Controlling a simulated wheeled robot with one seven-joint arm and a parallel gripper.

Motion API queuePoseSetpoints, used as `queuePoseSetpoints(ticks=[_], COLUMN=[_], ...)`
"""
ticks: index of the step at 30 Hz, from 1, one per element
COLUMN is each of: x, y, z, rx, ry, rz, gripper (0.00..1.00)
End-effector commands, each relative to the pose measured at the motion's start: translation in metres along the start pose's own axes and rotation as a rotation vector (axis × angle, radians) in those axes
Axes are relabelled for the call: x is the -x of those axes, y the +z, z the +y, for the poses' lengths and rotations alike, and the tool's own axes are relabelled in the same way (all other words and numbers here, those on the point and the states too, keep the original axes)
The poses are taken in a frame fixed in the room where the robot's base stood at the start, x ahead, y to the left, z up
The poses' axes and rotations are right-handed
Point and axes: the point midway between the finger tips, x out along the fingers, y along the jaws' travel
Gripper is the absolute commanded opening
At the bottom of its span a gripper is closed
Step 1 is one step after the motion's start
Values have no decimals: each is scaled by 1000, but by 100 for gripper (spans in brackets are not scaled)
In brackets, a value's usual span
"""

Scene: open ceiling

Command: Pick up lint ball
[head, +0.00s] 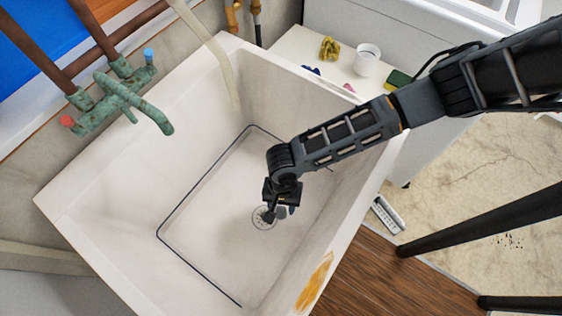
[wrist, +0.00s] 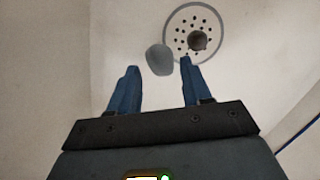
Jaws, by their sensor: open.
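A small grey rounded lump, which looks like the lint ball (wrist: 159,57), lies on the sink floor beside the drain. In the wrist view it is just beyond the gap between my fingertips. My gripper (wrist: 159,70) is open, with its two blue fingers apart and nothing held. In the head view my gripper (head: 282,196) points down into the sink over the drain, and the grey lump (head: 282,213) shows partly beside it. I cannot tell the exact height of my fingertips above the floor.
The white sink (head: 120,190) has high walls around my gripper. A perforated drain (wrist: 180,36) has a dark round piece (wrist: 198,41) on it. A green tap (head: 125,98) overhangs at left; a white cup (head: 367,59) stands behind.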

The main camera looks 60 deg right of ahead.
Motion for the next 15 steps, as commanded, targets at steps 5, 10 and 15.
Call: queuePoseSetpoints(ticks=[5, 10, 15], x=[-20, -26, -25], y=[0, 0, 0], z=[0, 0, 0], rx=[1, -1, -2], ry=[3, 2, 1], rz=[1, 0, 0], gripper=[49, 49, 49])
